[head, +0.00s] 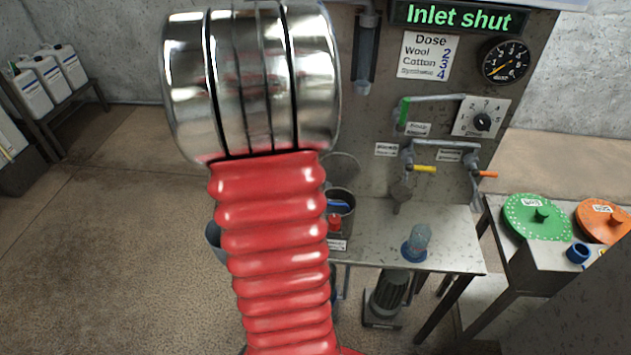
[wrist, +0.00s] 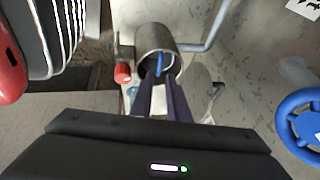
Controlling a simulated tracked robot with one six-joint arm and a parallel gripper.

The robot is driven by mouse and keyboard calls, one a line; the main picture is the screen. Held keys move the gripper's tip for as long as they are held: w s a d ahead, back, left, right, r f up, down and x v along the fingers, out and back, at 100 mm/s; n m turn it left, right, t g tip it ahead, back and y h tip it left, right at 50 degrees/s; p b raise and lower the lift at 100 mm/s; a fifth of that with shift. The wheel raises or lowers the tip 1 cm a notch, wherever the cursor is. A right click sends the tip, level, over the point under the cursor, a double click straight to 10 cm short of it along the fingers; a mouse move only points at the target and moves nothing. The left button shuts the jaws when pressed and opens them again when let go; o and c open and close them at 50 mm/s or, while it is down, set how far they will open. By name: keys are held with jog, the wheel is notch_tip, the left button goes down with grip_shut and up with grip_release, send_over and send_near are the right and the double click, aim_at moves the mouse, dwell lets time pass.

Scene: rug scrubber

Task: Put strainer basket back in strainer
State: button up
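A grey metal cylinder (wrist: 145,37), open at its mouth, shows in the wrist view with a blue bar-like handle (wrist: 160,64) inside or across it. In the head view a dark round pot (head: 349,218) on the bench has a similar blue bar (head: 338,205) at its top. I cannot tell whether the bar belongs to the strainer basket; no basket body is clear. My gripper (wrist: 159,80) has two purple fingers with a gap between them, close to the blue bar. I see no firm grip on it. My arm hides the gripper in the head view.
A red knob (wrist: 122,73) sits beside the cylinder. A clear dome on a blue base (head: 416,246) stands on the metal bench (head: 448,230). Pipes with yellow (head: 425,169) and orange (head: 488,174) handles are on the panel behind. Green (head: 518,226) and orange (head: 596,213) lids are at right.

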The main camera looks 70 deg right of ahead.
dwell(0.4)
jog(key=w+a+r+n+t, duration=0.2)
jog(key=w+a+r+n, duration=0.2)
jog(key=w+a+n, duration=0.5)
jog(key=w+a+r+n+t, duration=0.3)
jog(key=w+a+r+n, duration=0.25)
jog(key=a, duration=0.55)
jog(key=a+r+n+t+y, duration=0.1)
jog(key=a+r+n+t, duration=0.1)
jog(key=a+n, duration=0.7)
jog(key=a+r+n+t+y, duration=0.2)
jog(key=a+n, duration=0.8)
jog(key=a, duration=0.5)
jog(key=shift+s+a+t, duration=0.15)
jog(key=shift+a+t, duration=0.15)
jog(key=shift+a, duration=0.05)
jog(key=shift+d+n, duration=0.1)
jog(key=shift+n, duration=0.15)
